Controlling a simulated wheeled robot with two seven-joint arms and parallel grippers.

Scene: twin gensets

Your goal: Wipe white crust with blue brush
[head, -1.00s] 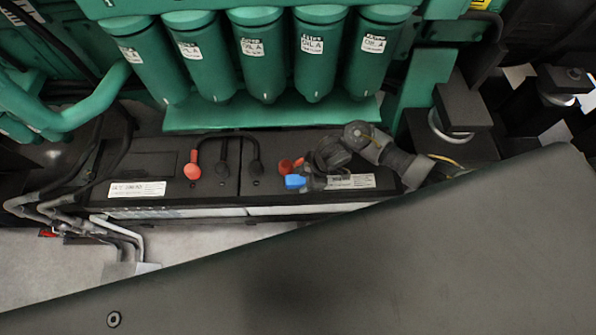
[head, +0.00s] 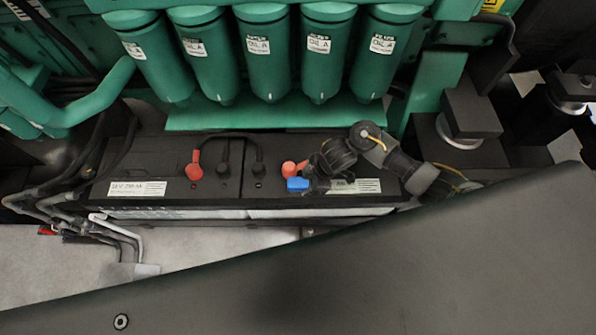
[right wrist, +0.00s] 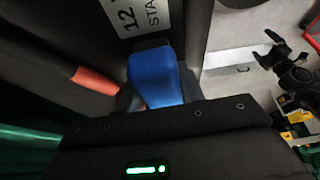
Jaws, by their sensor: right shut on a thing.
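My right gripper (head: 312,186) is shut on the blue brush (head: 298,184), low over the right-hand black battery (head: 268,178). The brush is beside the red terminal cap (head: 289,168). In the right wrist view the blue brush (right wrist: 153,77) points away from the gripper, between the red cap (right wrist: 95,82) and a white label (right wrist: 143,15). I cannot tell whether the brush touches the battery. No white crust can be made out; the brush and gripper hide part of the battery top. A small black claw, apparently my left gripper (right wrist: 266,48), shows with its fingers apart.
Several green filter cylinders (head: 265,60) hang behind the batteries above a green ledge (head: 270,115). Black cables (head: 226,136) arch over the left battery. Metal pipes (head: 110,228) run at the left. A large dark surface (head: 400,260) fills the front right.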

